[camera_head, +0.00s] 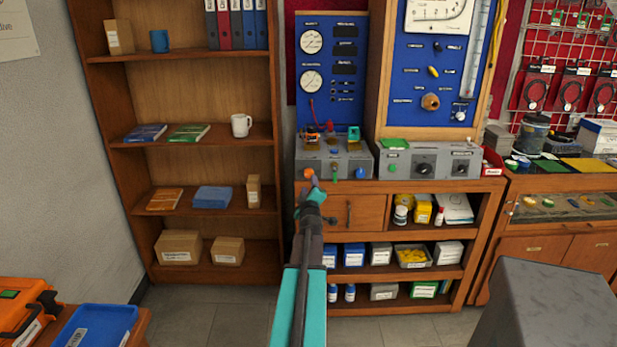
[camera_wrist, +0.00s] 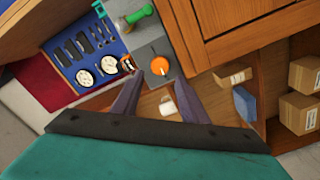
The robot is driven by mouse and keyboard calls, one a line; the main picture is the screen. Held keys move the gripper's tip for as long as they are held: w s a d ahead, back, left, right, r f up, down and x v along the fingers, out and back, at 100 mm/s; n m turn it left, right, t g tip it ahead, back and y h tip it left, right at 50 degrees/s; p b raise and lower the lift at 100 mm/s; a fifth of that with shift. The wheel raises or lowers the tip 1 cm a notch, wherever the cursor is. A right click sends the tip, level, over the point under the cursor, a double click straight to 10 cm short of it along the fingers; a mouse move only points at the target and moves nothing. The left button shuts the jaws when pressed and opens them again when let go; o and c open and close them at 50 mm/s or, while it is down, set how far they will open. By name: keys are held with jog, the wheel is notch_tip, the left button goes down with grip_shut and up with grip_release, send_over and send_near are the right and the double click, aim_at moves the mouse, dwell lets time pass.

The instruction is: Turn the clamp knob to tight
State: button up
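An orange knob (camera_head: 309,173) sits on the front of the grey test bench box (camera_head: 340,160), at its left end. In the wrist view the orange knob (camera_wrist: 159,66) lies just beyond my fingertips, roughly centred between them. No label shows whether it is the clamp knob, and its turn position cannot be read. A green handle (camera_wrist: 138,15) and a blue knob (camera_head: 360,173) are on the same box. My gripper (camera_wrist: 157,78) is open, its two dark fingers apart with nothing held. In the head view my gripper (camera_head: 314,190) is in front of the knob; contact cannot be told.
The blue gauge panel (camera_head: 330,25) stands behind the box. A second grey control box (camera_head: 430,163) is to the right. The wooden cabinet (camera_head: 350,212) is below. A bookshelf (camera_head: 200,85) stands left. A grey block (camera_head: 545,310) is at lower right.

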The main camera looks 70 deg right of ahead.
aim_at(309, 175)
jog(key=shift+p+x, duration=0.3)
jog(key=shift+x, duration=4.05)
jog(key=c, duration=0.8)
jog(key=shift+o, duration=0.2)
